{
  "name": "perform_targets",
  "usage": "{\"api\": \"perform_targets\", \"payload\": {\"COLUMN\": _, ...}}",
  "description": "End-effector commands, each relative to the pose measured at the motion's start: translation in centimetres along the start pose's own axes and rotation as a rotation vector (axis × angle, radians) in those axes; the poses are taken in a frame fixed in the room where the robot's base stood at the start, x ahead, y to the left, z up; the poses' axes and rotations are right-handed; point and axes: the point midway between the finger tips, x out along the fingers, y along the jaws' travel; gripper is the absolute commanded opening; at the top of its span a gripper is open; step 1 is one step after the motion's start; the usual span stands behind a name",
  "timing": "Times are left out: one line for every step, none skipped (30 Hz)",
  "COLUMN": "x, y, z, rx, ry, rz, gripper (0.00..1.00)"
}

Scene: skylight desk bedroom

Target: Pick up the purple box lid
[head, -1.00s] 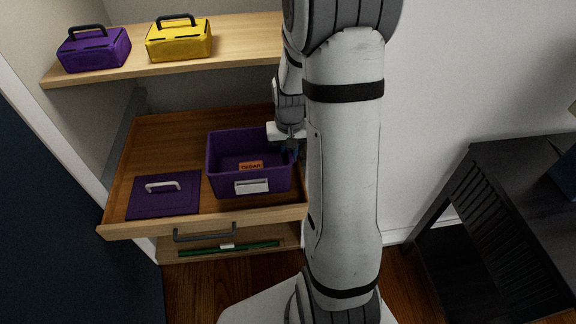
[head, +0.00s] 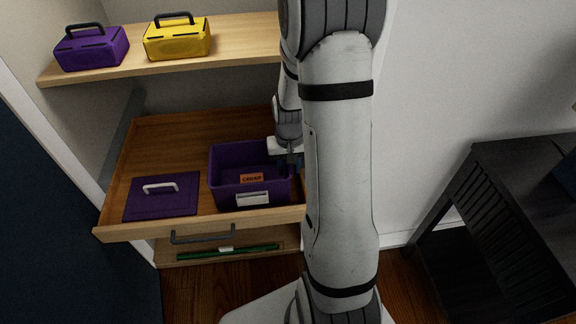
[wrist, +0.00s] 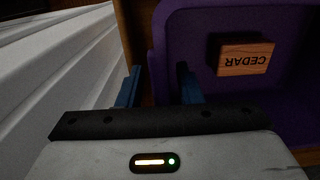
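The purple box lid (head: 140,208) lies flat in the open drawer at the left, with a pale grey handle (head: 160,187) on top. The open purple box (head: 222,192) stands in the drawer to its right, with a white label on its front. My gripper (head: 290,161) is at the right side of this box, well away from the lid, partly hidden by my arm. In the wrist view my gripper (wrist: 159,84) has its blue fingers apart, with the box's wall (wrist: 157,72) appearing between them. The lid is not in the wrist view.
A wooden block marked CEDAR (head: 251,178) lies inside the box. The drawer (head: 190,130) has raised sides and a grey front handle. A shelf (head: 225,50) above holds a purple case (head: 92,50) and a yellow case (head: 177,42). A dark slatted table (head: 500,190) stands at the right.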

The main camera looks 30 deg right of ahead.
Motion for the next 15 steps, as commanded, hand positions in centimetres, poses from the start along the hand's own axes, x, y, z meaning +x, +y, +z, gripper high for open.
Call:
{"api": "perform_targets", "payload": {"x": 0.0, "y": 0.0, "z": 0.0, "rx": 0.0, "ry": 0.0, "rz": 0.0, "gripper": 0.37}}
{"api": "perform_targets", "payload": {"x": 0.0, "y": 0.0, "z": 0.0, "rx": 0.0, "ry": 0.0, "rz": 0.0, "gripper": 0.37}}
{"api": "perform_targets", "payload": {"x": 0.0, "y": 0.0, "z": 0.0, "rx": 0.0, "ry": 0.0, "rz": 0.0, "gripper": 0.37}}
{"api": "perform_targets", "payload": {"x": 0.0, "y": 0.0, "z": 0.0, "rx": 0.0, "ry": 0.0, "rz": 0.0, "gripper": 0.37}}
{"api": "perform_targets", "payload": {"x": 0.0, "y": 0.0, "z": 0.0, "rx": 0.0, "ry": 0.0, "rz": 0.0, "gripper": 0.37}}
{"api": "perform_targets", "payload": {"x": 0.0, "y": 0.0, "z": 0.0, "rx": 0.0, "ry": 0.0, "rz": 0.0, "gripper": 0.37}}
{"api": "perform_targets", "payload": {"x": 0.0, "y": 0.0, "z": 0.0, "rx": -0.001, "ry": 0.0, "rz": 0.0, "gripper": 0.37}}
{"api": "perform_targets", "payload": {"x": -0.1, "y": 0.0, "z": 0.0, "rx": -0.001, "ry": 0.0, "rz": 0.0, "gripper": 0.37}}
{"api": "perform_targets", "payload": {"x": -0.2, "y": 0.0, "z": 0.0, "rx": -0.001, "ry": 0.0, "rz": 0.0, "gripper": 0.37}}
{"api": "perform_targets", "payload": {"x": -0.4, "y": 0.0, "z": 0.0, "rx": -0.001, "ry": 0.0, "rz": 0.0, "gripper": 0.37}}
{"api": "perform_targets", "payload": {"x": -0.6, "y": 0.0, "z": 0.0, "rx": -0.001, "ry": 0.001, "rz": 0.0, "gripper": 0.37}}
{"api": "perform_targets", "payload": {"x": -1.1, "y": 0.0, "z": 0.0, "rx": -0.001, "ry": 0.002, "rz": 0.0, "gripper": 0.37}}
{"api": "perform_targets", "payload": {"x": -1.5, "y": 0.0, "z": -0.1, "rx": -0.001, "ry": 0.002, "rz": 0.0, "gripper": 0.37}}
{"api": "perform_targets", "payload": {"x": -2.0, "y": 0.0, "z": -0.1, "rx": -0.001, "ry": 0.003, "rz": 0.0, "gripper": 0.37}}
{"api": "perform_targets", "payload": {"x": -2.8, "y": 0.0, "z": -0.1, "rx": -0.001, "ry": 0.004, "rz": 0.0, "gripper": 0.37}}
